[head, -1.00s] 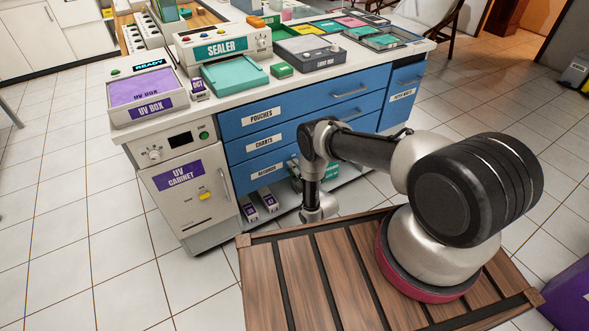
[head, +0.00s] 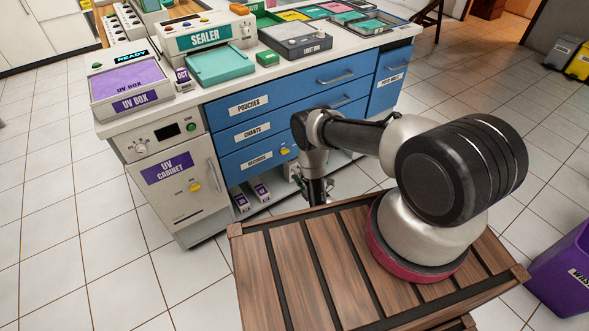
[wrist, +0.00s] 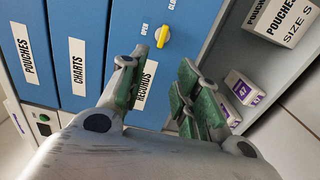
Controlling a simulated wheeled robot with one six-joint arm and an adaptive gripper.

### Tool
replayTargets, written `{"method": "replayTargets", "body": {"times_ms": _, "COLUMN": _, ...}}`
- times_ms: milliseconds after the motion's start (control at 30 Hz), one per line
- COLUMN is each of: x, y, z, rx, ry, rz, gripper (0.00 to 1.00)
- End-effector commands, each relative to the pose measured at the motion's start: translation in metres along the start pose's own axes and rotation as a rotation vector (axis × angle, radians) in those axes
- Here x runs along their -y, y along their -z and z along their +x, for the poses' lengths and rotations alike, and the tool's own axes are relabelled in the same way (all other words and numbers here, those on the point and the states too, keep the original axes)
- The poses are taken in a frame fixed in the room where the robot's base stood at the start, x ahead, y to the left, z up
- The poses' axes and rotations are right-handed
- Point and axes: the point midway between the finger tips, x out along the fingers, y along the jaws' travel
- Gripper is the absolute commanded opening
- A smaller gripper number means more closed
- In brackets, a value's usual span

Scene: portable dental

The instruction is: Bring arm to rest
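My arm reaches from its mount toward the blue drawer cabinet, its elbow (head: 316,127) bent and the lower links hanging down in front of the drawers. In the wrist view my gripper (wrist: 163,62) has its two green-padded fingers apart, with nothing seen between them. In the head view the fingers cannot be made out.
The blue cabinet carries a UV box (head: 131,84), a sealer (head: 205,38) and a light box (head: 296,40). Below are an open shelf with small boxes (wrist: 243,88) and a pouches box (wrist: 285,18). A purple bin (head: 566,268) stands right. Floor at left is clear.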

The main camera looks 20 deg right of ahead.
Motion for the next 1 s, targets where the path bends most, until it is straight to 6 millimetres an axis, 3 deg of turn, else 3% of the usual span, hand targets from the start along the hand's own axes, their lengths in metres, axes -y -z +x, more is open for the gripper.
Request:
{"method": "replayTargets", "body": {"times_ms": 600, "x": 0.002, "y": 0.000, "z": -0.002, "rx": -0.001, "ry": 0.010, "rz": 0.047, "gripper": 0.32}}
{"method": "replayTargets", "body": {"times_ms": 667, "x": 0.018, "y": 0.001, "z": -0.003, "rx": 0.000, "ry": 0.078, "rz": 0.117, "gripper": 0.32}}
{"method": "replayTargets", "body": {"times_ms": 767, "x": 0.062, "y": 0.003, "z": -0.014, "rx": 0.023, "ry": 0.271, "rz": 0.256, "gripper": 0.32}}
{"method": "replayTargets", "body": {"times_ms": 900, "x": 0.132, "y": 0.008, "z": -0.071, "rx": 0.121, "ry": 0.622, "rz": 0.450, "gripper": 0.32}}
{"method": "replayTargets", "body": {"times_ms": 1000, "x": 0.152, "y": 0.008, "z": -0.102, "rx": 0.234, "ry": 0.848, "rz": 0.573, "gripper": 0.32}}
